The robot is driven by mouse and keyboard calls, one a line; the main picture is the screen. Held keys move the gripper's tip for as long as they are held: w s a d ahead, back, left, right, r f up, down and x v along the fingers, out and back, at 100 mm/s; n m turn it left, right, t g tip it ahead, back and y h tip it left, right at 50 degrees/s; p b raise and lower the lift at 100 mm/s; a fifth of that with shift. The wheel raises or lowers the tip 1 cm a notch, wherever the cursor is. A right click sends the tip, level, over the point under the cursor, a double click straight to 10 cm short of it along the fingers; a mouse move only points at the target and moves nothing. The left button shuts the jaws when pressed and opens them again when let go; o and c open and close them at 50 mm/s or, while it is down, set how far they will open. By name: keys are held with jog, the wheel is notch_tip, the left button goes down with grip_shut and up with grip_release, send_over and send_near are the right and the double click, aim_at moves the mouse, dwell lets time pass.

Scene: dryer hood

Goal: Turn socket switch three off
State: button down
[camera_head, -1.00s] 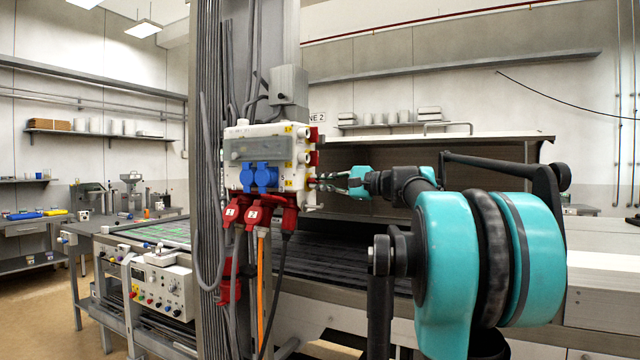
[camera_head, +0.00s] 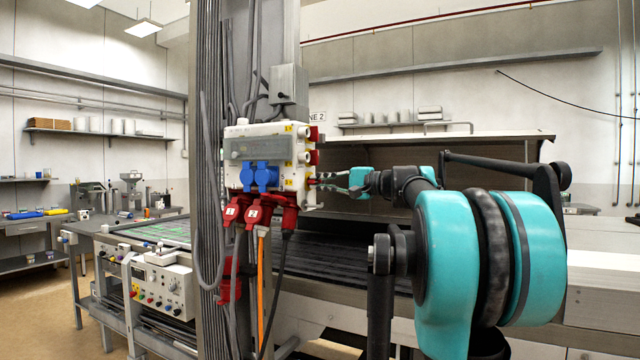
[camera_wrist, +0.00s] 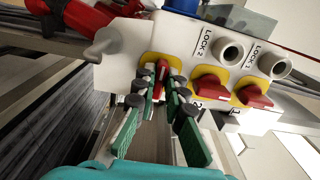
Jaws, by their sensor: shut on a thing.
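The white socket box (camera_head: 236,133) is fixed to a grey column. In the wrist view its side panel (camera_wrist: 178,38) carries three red rotary switches on yellow plates. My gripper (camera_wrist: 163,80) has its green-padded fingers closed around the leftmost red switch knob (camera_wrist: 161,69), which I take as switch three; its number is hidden. This knob stands roughly upright in the picture. The knob marked 2 (camera_wrist: 211,86) and the knob marked 1 (camera_wrist: 254,93) lie more crosswise. In the head view my gripper (camera_head: 325,179) meets the box's right side; the fingertips are small there.
Two lock cylinders, LOCK 2 (camera_wrist: 229,51) and LOCK 1 (camera_wrist: 274,66), sit close beside the switches. Red plugs (camera_head: 257,213) and blue sockets (camera_head: 260,177) are on the box front, with cables hanging below. A dark conveyor bed (camera_head: 340,262) runs behind.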

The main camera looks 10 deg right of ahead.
jog(key=shift+f, duration=0.1)
jog(key=c, duration=1.6)
grip_release()
jog(key=v, duration=1.2)
